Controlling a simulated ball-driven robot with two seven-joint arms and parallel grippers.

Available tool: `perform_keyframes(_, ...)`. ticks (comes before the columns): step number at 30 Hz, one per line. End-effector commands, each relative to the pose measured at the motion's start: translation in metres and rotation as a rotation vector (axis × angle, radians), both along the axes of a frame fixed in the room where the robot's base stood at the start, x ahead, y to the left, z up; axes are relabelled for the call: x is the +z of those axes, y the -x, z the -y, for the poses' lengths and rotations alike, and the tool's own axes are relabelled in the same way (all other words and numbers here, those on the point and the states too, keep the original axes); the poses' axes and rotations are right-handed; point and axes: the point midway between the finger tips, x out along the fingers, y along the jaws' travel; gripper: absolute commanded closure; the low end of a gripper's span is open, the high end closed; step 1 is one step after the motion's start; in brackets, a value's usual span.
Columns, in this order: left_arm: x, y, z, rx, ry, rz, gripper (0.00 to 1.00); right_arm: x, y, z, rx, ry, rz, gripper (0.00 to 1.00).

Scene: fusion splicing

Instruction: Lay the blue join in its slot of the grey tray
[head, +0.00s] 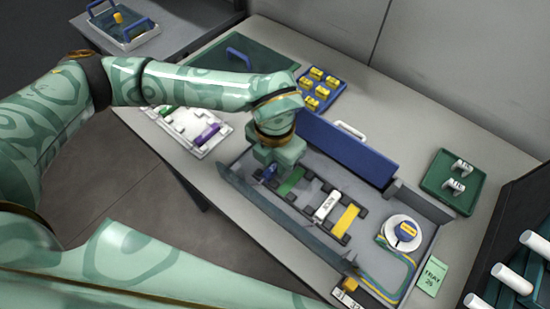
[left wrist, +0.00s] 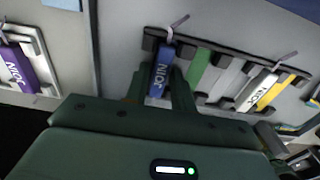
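The blue join (head: 268,173) is at the left end of the slot row in the grey tray (head: 285,215). In the left wrist view the blue join (left wrist: 160,72), marked with white lettering, lies between the fingers of my left gripper (left wrist: 161,90), which appear closed against its sides. It lines up with the end slot between black holders; whether it rests on the slot floor is hidden. In the head view my left gripper (head: 272,163) points down over it. Green (head: 291,181), white (head: 327,206) and yellow (head: 346,219) pieces occupy other places in the row. My right gripper is not in view.
A white holder (head: 187,132) with a purple piece stands left of the tray. A blue tray of yellow blocks (head: 320,90) and a green tray (head: 455,182) stand behind. A spool (head: 404,232) sits in the tray's right part.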

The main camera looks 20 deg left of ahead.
Motion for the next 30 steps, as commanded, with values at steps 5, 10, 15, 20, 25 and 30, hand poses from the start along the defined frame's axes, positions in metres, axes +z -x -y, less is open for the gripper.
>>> perform_keyframes(5, 0.000, 0.000, 0.000, 0.000, 0.000, 0.000, 0.63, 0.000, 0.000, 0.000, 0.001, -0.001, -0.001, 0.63)
perform_keyframes(10, 0.002, 0.000, 0.000, 0.000, 0.000, 0.000, 0.63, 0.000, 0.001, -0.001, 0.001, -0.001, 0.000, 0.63)
perform_keyframes(15, 0.028, -0.001, 0.000, 0.000, 0.001, 0.005, 0.63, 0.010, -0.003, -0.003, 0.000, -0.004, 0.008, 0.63)
perform_keyframes(20, 0.068, -0.001, 0.000, 0.000, 0.001, 0.007, 0.63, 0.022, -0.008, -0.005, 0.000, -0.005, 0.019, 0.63)
perform_keyframes(25, 0.103, 0.000, 0.000, -0.001, 0.001, 0.005, 0.63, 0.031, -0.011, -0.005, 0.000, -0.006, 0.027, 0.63)
perform_keyframes(30, 0.121, 0.000, 0.000, 0.000, 0.000, 0.001, 0.63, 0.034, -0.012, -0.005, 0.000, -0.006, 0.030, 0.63)
